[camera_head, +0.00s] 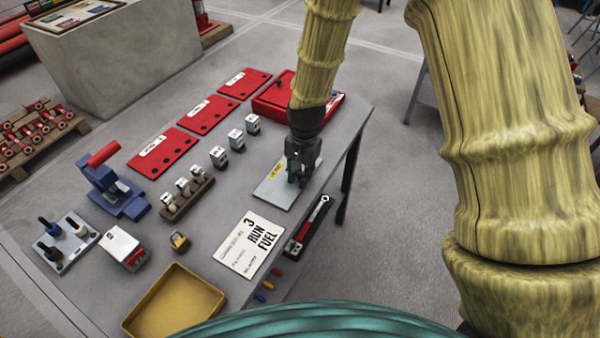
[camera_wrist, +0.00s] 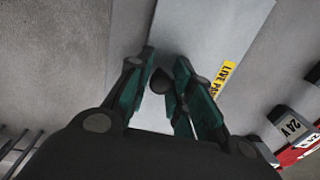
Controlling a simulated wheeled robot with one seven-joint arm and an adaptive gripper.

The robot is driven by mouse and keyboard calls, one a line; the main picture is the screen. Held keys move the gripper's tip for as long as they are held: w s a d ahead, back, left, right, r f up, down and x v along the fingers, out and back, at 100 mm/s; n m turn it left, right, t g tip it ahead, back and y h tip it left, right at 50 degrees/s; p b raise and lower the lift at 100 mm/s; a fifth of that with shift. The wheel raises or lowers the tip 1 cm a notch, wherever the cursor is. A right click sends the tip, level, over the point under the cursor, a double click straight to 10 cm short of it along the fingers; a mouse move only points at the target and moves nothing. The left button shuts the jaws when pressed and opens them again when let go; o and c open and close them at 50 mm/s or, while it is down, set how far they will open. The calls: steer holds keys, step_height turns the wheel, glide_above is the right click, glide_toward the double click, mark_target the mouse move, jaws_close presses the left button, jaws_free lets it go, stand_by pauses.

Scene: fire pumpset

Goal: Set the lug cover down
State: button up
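The lug cover is a flat light grey plate (camera_head: 271,190) with a yellow warning label and a small dark knob. It lies flat at the table's right side, or very close above the top; I cannot tell if it fully touches. It fills the upper middle of the wrist view (camera_wrist: 195,35), with the knob (camera_wrist: 161,80) between my fingers. My gripper (camera_head: 300,172) points down over the plate, its fingers drawn in around the knob. In the wrist view my gripper (camera_wrist: 165,62) looks closed on it. The fingers hide part of the plate in the head view.
A white "3 RUN FUEL" card (camera_head: 250,244) lies in front of the plate. Small grey-white blocks (camera_head: 236,139) stand left of it, with red plates (camera_head: 162,152) beyond. A red case (camera_head: 273,97) lies behind. A yellow tray (camera_head: 174,303) is at the front.

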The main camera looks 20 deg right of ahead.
steer(key=o, duration=0.4)
steer(key=shift+r, duration=0.1)
steer(key=shift+w+d+r, duration=0.1)
steer(key=shift+r, duration=0.5)
step_height(320, 180, up, 11)
steer(key=b, duration=0.1)
steer(key=shift+s+d+f, duration=0.15)
steer(key=shift+s+d, duration=0.1)
steer(key=shift+s, duration=0.05)
